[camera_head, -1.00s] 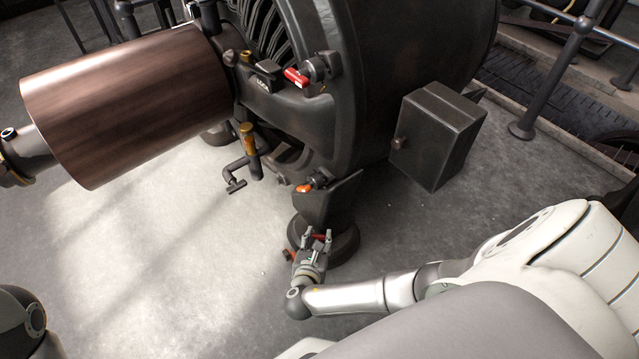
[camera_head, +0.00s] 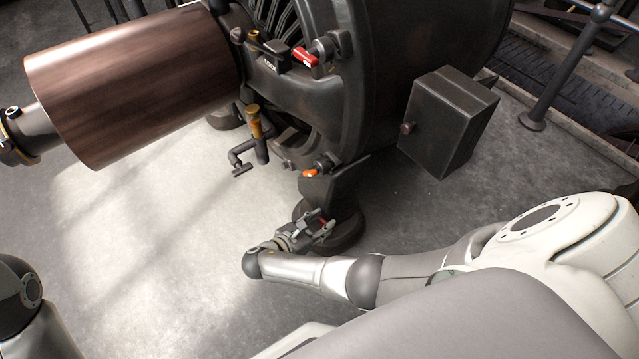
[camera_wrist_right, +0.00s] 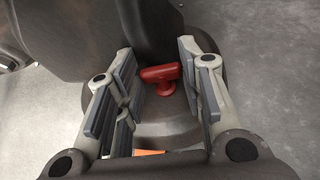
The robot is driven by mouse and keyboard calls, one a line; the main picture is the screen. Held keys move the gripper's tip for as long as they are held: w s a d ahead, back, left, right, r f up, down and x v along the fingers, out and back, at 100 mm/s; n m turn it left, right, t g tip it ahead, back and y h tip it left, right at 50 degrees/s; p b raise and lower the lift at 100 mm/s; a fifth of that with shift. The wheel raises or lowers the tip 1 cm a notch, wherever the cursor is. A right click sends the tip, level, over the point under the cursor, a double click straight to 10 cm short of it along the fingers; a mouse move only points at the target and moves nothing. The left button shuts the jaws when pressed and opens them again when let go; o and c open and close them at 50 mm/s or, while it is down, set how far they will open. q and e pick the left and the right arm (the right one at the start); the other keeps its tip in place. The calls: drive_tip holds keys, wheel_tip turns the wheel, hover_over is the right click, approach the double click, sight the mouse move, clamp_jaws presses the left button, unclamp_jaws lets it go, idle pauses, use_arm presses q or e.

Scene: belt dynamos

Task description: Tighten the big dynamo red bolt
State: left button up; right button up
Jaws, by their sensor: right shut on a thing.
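The red bolt (camera_wrist_right: 163,76) has a T-shaped head and stands low on the dark round foot of the big dynamo (camera_head: 400,50). In the wrist view it sits between the two fingers of my right gripper (camera_wrist_right: 160,85), which is shut on it; finger contact is hard to make out. In the head view only a small red patch shows between the fingers of my right gripper (camera_head: 322,228). The gripper lies tilted, reaching in from the lower left of the foot (camera_head: 348,232). My left gripper is not in view.
An orange-tipped fitting (camera_head: 310,173) sits just above the foot, and a red lever (camera_head: 305,57) is higher up. A brown cylinder (camera_head: 135,80) is at left. The floor in front is clear.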

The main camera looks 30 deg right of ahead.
drive_tip(key=shift+w+d+r, duration=0.15)
drive_tip(key=shift+d+r, duration=0.05)
drive_tip(key=shift+d, duration=0.05)
drive_tip(key=o, duration=1)
drive_tip(key=shift+a+f, duration=0.1)
drive_tip(key=shift+a, duration=0.1)
drive_tip(key=shift+a, duration=0.25)
drive_tip(key=v, duration=1.1)
drive_tip(key=shift+s+a, duration=0.15)
drive_tip(key=shift+s, duration=0.1)
drive_tip(key=shift+w, duration=0.1)
